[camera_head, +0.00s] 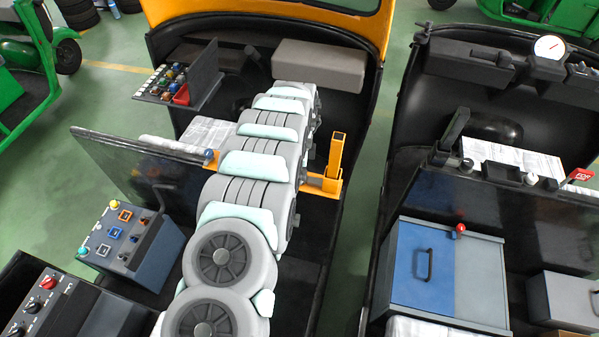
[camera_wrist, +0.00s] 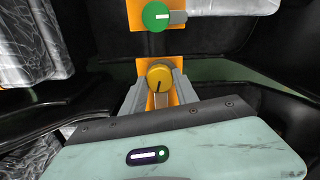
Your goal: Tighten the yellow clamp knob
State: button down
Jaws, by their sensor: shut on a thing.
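The yellow clamp knob (camera_wrist: 159,76) shows in the wrist view, round with a dark pointer line that points down and slightly left. It sits on an orange bracket (camera_wrist: 143,67). My gripper (camera_wrist: 160,84) has one grey finger on each side of the knob and is shut on it. In the head view an orange bar with an upright post (camera_head: 335,158) stands just right of my arm. My arm hides the knob and my gripper's fingertips there.
A green knob (camera_wrist: 156,16) on an orange plate is just beyond the yellow knob. A dark panel (camera_head: 150,160) and a blue-grey control box (camera_head: 150,255) stand left of my arm. A blue and grey box (camera_head: 425,265) stands right, across a gap of green floor.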

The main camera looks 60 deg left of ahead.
jog(key=shift+f+n+b, duration=0.1)
jog(key=shift+n+b, duration=0.45)
jog(key=shift+n, duration=1.15)
jog(key=c, duration=0.9)
grip_release()
jog(key=shift+c, duration=0.2)
